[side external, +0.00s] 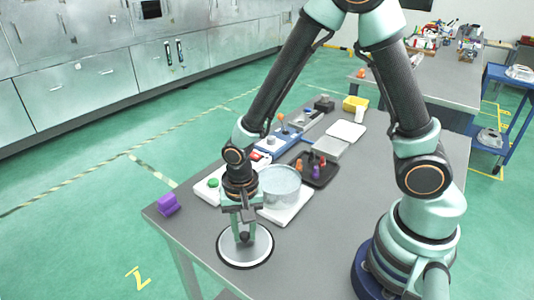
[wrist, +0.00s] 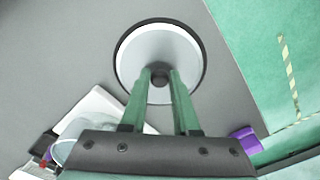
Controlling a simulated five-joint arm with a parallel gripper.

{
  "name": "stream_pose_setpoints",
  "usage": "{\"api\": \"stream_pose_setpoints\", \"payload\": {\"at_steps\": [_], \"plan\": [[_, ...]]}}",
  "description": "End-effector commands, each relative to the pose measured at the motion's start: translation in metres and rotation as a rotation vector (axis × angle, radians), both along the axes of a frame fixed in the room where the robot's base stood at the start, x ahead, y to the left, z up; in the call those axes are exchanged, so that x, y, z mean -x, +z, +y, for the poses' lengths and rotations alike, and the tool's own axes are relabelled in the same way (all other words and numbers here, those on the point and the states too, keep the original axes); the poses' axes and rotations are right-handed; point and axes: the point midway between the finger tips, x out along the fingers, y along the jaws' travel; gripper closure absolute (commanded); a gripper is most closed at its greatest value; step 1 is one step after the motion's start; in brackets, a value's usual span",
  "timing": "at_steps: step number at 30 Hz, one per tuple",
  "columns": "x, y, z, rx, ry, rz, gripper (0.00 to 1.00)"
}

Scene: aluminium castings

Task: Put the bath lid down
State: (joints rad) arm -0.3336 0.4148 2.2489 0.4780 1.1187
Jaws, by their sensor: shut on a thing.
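The bath lid (side external: 258,250) is a round, pale disc with a dark rim and a dark knob in its middle. In the side view it is low at the front of the grey table, and I cannot tell whether it touches the top. My gripper (side external: 244,236) points down and is shut on the knob. In the wrist view the lid (wrist: 140,57) lies beyond the fingertips, with the knob between the two green fingers of my gripper (wrist: 160,78). A round, clear bath (side external: 280,184) stands uncovered on a white base behind the gripper.
A purple block (side external: 168,204) sits at the table's left edge, left of the lid. A black tray (side external: 318,172) with small coloured pieces is behind the bath. The grey table (side external: 310,248) is bare right of the lid.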

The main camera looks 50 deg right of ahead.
Motion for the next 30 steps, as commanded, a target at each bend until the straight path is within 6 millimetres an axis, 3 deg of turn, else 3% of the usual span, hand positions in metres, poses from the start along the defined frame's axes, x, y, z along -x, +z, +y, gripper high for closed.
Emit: {"api": "stream_pose_setpoints", "payload": {"at_steps": [7,8,10,23,30], "plan": [[0.0,-0.002,0.0,0.0,0.0,0.0,1.0],[0.0,-0.003,0.0,-0.001,0.0,-0.001,0.67],[0.0,-0.002,0.0,0.0,0.0,-0.001,0.41],[0.0,0.003,0.0,0.0,0.0,-0.001,0.41],[-0.001,0.034,0.0,-0.001,0.0,-0.006,0.41]]}}
